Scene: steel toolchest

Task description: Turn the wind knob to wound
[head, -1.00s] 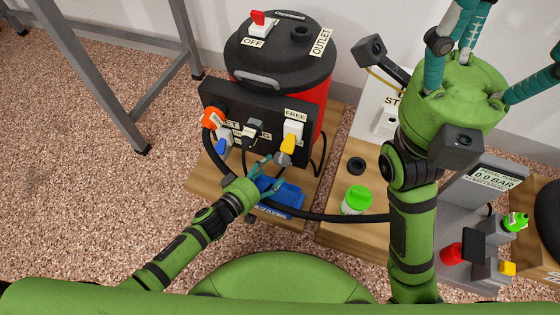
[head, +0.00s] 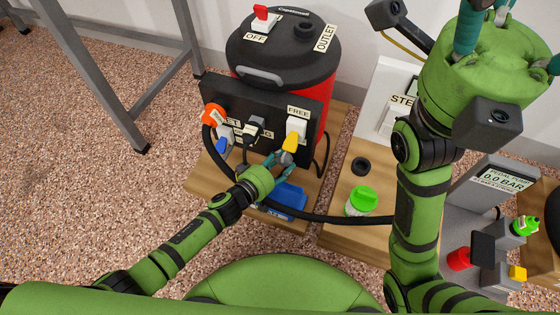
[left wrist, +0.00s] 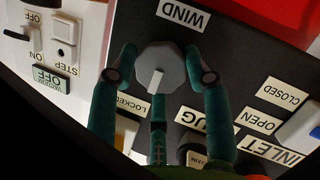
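In the left wrist view, the wind knob (left wrist: 162,68) is a grey faceted knob with a pale pointer line. It sits on a dark panel beside an upside-down WIND label (left wrist: 183,15). In the head view the knob (head: 287,157) shows only partly, below a yellow handle. My left gripper (head: 279,160) is at the knob; in the left wrist view its teal fingers (left wrist: 162,68) straddle it, open, close to its sides. Whether they touch it I cannot tell. My right gripper (head: 508,42) is raised at the upper right, fingers spread and empty, tips partly cut off.
The black panel (head: 224,93) fronts a red canister with a black lid (head: 283,47). The yellow handle (head: 291,143), FREE label, orange knob (head: 213,115) and a black hose (head: 335,218) are close by. A green-capped jar (head: 361,200) stands to the right.

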